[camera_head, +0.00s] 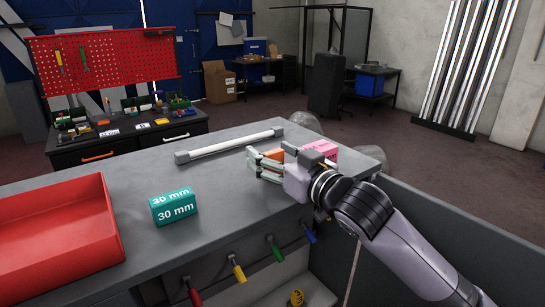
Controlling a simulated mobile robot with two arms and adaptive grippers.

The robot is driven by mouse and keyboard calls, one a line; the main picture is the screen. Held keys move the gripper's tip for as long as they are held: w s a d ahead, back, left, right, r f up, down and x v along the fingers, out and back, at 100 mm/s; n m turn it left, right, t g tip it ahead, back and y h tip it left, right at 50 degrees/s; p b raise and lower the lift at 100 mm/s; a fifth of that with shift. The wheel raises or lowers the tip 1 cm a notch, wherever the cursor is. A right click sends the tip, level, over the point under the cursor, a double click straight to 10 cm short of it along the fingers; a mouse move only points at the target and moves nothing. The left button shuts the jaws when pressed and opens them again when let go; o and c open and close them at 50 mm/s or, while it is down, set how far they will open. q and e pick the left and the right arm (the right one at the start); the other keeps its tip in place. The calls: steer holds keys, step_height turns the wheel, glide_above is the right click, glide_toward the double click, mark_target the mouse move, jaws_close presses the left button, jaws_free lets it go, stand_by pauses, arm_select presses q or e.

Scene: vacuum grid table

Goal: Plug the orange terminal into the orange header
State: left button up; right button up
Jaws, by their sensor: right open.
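An orange part (274,155) shows between and behind the fingers of my right gripper (258,164), near the right end of the grey table. The gripper hides much of it, and I cannot tell whether it is the terminal or the header. My right gripper is open, with its fingers pointing left, low over the tabletop. I cannot tell whether the fingers touch the orange part. No second orange part can be made out on this table. My left gripper is out of view.
A pink block (324,150) stands just behind my right wrist. A teal block marked 30 mm (173,206) and a red tray (58,235) are at the left. A white bar with grey ends (230,145) lies along the back. The table (225,195) is clear in the middle.

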steer(key=shift+w, duration=0.1)
steer(key=shift+c, duration=0.2)
steer(key=shift+c, duration=0.6)
steer(key=c, duration=1)
steer(key=shift+r, duration=0.1)
